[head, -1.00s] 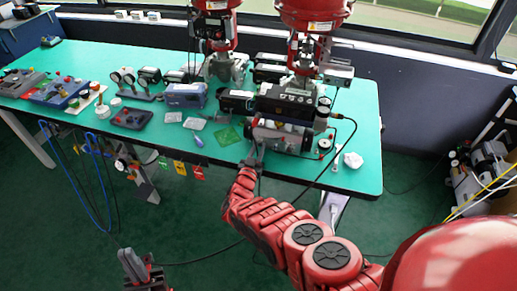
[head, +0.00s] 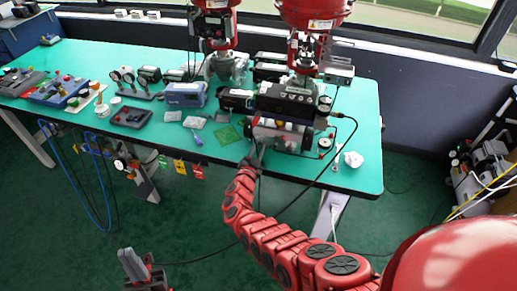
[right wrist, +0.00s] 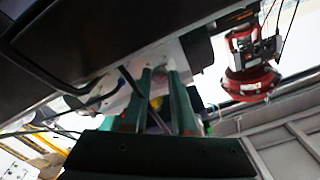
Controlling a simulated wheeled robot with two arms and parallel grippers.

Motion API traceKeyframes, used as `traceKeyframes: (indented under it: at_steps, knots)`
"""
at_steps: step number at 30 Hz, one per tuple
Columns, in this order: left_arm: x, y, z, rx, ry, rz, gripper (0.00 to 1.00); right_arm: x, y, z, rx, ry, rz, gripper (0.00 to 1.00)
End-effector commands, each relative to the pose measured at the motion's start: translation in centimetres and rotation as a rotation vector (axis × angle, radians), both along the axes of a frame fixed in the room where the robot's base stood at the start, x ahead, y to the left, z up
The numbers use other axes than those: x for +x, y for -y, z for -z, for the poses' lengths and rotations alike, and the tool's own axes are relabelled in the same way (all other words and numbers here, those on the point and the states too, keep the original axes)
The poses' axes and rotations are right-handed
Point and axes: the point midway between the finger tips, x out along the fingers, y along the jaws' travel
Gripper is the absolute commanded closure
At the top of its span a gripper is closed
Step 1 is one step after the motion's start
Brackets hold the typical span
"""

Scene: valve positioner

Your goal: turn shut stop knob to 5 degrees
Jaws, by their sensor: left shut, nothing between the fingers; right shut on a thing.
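The valve positioner (head: 287,101), a dark box on a pale housing, stands at the right end of the green table. My right gripper (head: 257,149) reaches its lower left front. In the right wrist view the two green fingers (right wrist: 160,78) close together against a pale housing (right wrist: 118,103) under a dark box. They are shut on a small part there, taken to be the shut stop knob; the fingers hide it, and its angle cannot be read. My left gripper (head: 134,266) is shut and empty, low over the floor, well away from the table.
Red valve actuators (head: 313,12) rise behind the positioner. A black cable (head: 338,160) loops from its right side past my right arm. A blue-grey box (head: 184,95), a dark tray (head: 131,117) and small parts lie to the left. The front table edge is close below my right gripper.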

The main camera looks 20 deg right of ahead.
Motion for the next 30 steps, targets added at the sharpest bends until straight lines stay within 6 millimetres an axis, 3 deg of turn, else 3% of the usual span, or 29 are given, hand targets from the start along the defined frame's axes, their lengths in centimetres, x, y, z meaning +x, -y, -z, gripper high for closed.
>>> traceKeyframes:
  at_steps: [30]
  knots:
    - [0.0,0.0,9.6,0.0,0.0,0.0,1.0,0.0,0.2,0.5,0.738,0.5,0.002,1.0]
